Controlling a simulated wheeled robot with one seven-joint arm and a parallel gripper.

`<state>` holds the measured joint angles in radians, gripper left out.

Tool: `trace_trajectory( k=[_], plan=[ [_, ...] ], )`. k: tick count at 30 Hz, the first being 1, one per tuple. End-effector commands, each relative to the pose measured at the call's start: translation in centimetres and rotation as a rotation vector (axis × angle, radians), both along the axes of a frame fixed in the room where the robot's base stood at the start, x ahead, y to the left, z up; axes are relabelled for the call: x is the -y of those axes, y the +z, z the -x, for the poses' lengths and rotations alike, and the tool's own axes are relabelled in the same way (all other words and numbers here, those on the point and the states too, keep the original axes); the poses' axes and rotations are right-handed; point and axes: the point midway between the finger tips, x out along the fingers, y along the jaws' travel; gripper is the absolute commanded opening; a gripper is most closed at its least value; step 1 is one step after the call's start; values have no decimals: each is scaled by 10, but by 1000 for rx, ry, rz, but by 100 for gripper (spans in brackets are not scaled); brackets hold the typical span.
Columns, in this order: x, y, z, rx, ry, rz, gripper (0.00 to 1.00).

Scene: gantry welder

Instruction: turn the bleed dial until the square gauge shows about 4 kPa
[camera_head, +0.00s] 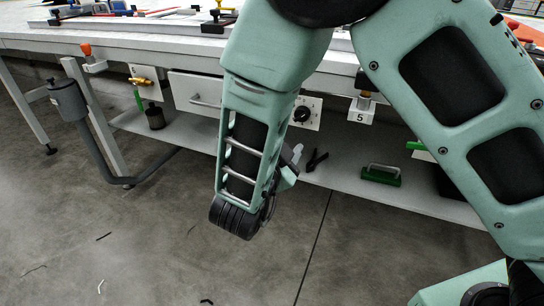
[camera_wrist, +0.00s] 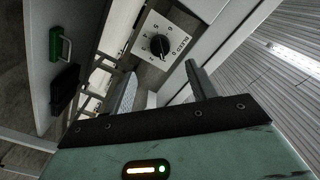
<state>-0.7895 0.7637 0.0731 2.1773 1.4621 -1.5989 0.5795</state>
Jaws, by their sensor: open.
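The bleed dial (camera_head: 302,114) is a round black knob on a light square plate on the bench front, just right of a drawer. In the wrist view the black knob (camera_wrist: 160,46) sits on its plate (camera_wrist: 178,30), which has printed marks around it. My gripper (camera_wrist: 160,77) is open and empty, with its two fingers apart below the dial in that picture; the dial appears beyond and between the tips, with a gap. In the head view my gripper (camera_head: 297,154) is mostly hidden behind my forearm, below the dial. I cannot make out a square gauge in either view.
The bench (camera_head: 180,42) overhangs a lower shelf (camera_head: 335,175). Left of the dial are a drawer (camera_head: 196,92) and a brass valve (camera_head: 143,82); right is a "5" tag (camera_head: 360,116). The front floor is mostly clear.

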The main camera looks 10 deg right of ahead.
Motion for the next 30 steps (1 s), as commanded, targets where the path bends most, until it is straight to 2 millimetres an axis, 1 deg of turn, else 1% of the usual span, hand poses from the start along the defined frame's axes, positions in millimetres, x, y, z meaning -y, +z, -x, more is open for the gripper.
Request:
trace_trajectory(
  k=[1,6,12,17,30],
  plan=[
    [-9,1,10,-1,6,1,57],
    [-29,0,39,-2,4,0,57],
    [-42,0,58,-1,1,-1,57],
    [-45,0,63,0,0,0,57],
    [-45,0,61,-5,4,-5,57]
  ],
)
